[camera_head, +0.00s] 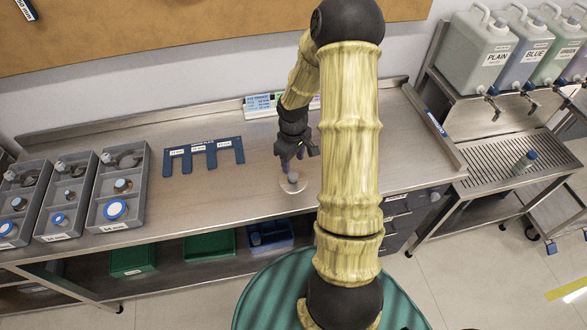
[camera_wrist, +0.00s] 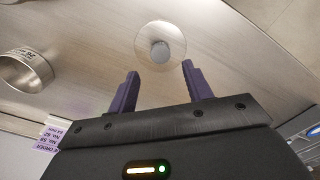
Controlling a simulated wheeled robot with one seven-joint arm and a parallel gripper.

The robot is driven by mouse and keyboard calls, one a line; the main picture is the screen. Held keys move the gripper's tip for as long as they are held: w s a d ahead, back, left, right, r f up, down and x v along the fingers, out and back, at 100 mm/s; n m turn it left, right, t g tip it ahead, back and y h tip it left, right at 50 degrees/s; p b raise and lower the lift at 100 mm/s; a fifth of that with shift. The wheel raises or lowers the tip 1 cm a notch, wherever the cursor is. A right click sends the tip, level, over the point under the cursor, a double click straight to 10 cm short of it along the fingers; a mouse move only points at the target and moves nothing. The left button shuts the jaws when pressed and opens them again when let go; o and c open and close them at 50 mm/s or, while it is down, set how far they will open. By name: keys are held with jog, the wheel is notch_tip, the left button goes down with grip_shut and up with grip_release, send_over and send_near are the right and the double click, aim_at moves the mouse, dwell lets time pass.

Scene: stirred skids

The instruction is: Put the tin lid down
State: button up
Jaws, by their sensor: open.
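A round, clear, thin disc with a grey knob, which looks like the tin lid (camera_head: 293,185), lies flat on the steel bench (camera_head: 225,205) near its front edge. In the wrist view the lid (camera_wrist: 176,40) is just beyond my fingertips. My gripper (camera_head: 291,165) is above the lid, pointing down. Its purple fingers are apart, with nothing held between them (camera_wrist: 160,68). The fingers look clear of the knob, though the height gap is hard to judge. A short metal ring or tin (camera_wrist: 26,72) stands on the bench at the left of the wrist view.
Grey trays (camera_head: 105,222) with lidded items stand at the bench's left. A blue notched gauge plate (camera_head: 204,172) lies at the back. A paper order card (camera_wrist: 50,136) shows in the wrist view. Jugs (camera_head: 483,50) stand on the right rack. Bench left of the lid is clear.

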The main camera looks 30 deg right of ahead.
jog(key=shift+r, duration=2.75)
jog(key=s+a+r+m+t, duration=0.1)
jog(key=s+a+r+m, duration=0.1)
jog(key=s+a+r, duration=0.2)
jog(key=s+a+r+m+t, duration=0.1)
jog(key=s+a+r+m, duration=0.1)
jog(key=s+a+r, duration=0.3)
jog(key=s+a, duration=0.3)
jog(key=a, duration=0.1)
jog(key=shift+s+a+m+t, duration=0.25)
jog(key=shift+a+m+t, duration=0.05)
jog(key=shift+r, duration=0.1)
